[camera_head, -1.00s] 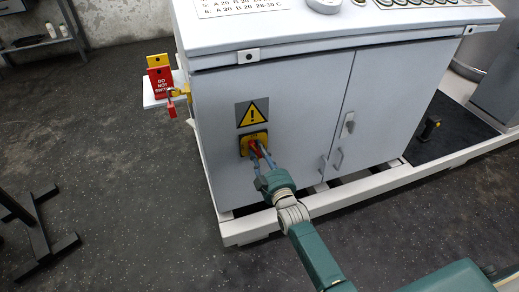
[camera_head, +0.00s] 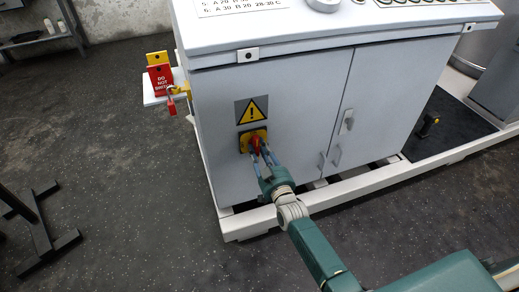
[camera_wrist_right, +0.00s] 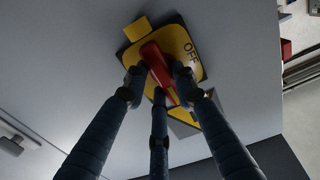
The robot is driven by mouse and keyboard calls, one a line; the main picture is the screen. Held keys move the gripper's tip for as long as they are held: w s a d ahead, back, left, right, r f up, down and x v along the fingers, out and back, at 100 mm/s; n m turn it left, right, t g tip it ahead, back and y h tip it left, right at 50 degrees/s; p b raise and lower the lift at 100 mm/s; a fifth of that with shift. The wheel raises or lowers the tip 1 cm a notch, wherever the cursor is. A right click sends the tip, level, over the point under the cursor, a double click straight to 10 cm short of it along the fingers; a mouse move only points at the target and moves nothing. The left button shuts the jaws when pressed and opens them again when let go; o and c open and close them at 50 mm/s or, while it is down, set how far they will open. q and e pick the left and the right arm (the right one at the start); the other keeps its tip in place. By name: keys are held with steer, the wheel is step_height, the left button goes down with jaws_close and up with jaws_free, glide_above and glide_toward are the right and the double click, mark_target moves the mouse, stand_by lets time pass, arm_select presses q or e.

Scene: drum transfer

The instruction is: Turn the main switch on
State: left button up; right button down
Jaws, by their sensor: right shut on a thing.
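The main switch is a red handle (camera_head: 256,146) on a yellow plate (camera_head: 245,141), low on the front of the grey cabinet, under a yellow warning triangle (camera_head: 252,111). My right gripper (camera_head: 260,155) is shut on the red handle. In the right wrist view, its fingers (camera_wrist_right: 158,85) close around the red handle (camera_wrist_right: 157,63) from both sides. The yellow plate (camera_wrist_right: 185,47) shows the word OFF beside the handle. Other lettering on the plate is hidden by the fingers. My left gripper is not in view.
The grey cabinet (camera_head: 300,95) stands on a white frame (camera_head: 245,226). Red and yellow tags (camera_head: 160,77) and a red padlock (camera_head: 171,106) are at its left side. A black metal stand (camera_head: 40,235) is on the floor at left. The floor between is clear.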

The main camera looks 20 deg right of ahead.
steer(key=c, duration=1.4)
jaws_free()
steer(key=s, duration=1.2)
steer(key=shift+d, duration=0.25)
